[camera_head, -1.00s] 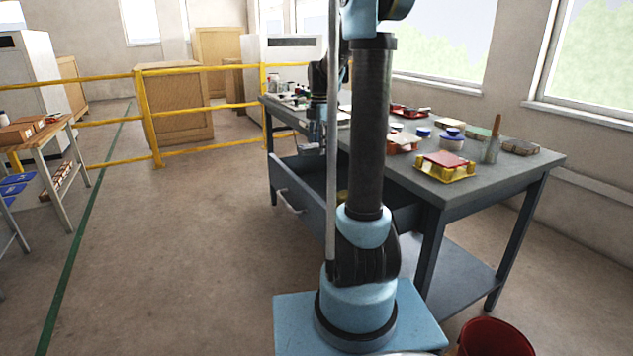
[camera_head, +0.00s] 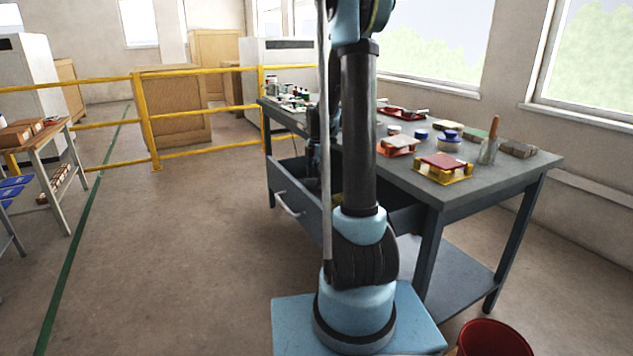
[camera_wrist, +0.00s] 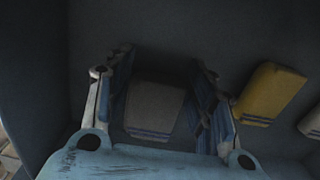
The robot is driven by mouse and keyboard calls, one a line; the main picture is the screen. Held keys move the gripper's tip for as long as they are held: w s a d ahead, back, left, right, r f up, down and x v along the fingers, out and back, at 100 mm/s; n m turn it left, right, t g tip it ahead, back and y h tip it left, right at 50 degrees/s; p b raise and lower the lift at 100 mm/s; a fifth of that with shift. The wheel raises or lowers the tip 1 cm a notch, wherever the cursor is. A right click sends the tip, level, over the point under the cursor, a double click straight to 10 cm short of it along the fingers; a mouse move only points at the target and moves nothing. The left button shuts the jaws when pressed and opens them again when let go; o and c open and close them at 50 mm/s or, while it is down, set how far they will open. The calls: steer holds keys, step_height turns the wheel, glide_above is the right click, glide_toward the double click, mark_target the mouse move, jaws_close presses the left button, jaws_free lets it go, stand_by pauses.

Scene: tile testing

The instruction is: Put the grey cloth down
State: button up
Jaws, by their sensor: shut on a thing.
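My gripper (camera_wrist: 160,108) is shut on the grey cloth (camera_wrist: 154,108), a folded grey piece with dark stripes near its lower edge, between the two fingers in the wrist view. Dark drawer walls surround it. In the head view my arm reaches down into the open drawer (camera_head: 297,203) of the workbench; my own column and the drawer front hide the fingers and the grey cloth there. Whether the cloth touches the drawer floor I cannot tell.
A folded yellow cloth (camera_wrist: 270,92) with stripes lies right of my gripper in the drawer, and a pale cloth (camera_wrist: 311,122) shows partly at the right edge. The workbench top (camera_head: 400,172) bears tools and containers. A red bucket (camera_head: 495,338) stands at the lower right.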

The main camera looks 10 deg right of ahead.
steer(key=shift+s+f, duration=0.1)
steer(key=shift+f, duration=0.55)
steer(key=o, duration=1.4)
steer(key=shift+f, duration=0.1)
steer(key=shift+r, duration=0.2)
steer(key=r, duration=1.8)
steer(key=shift+s+a, duration=0.15)
steer(key=shift+s, duration=0.05)
steer(key=shift+s, duration=0.1)
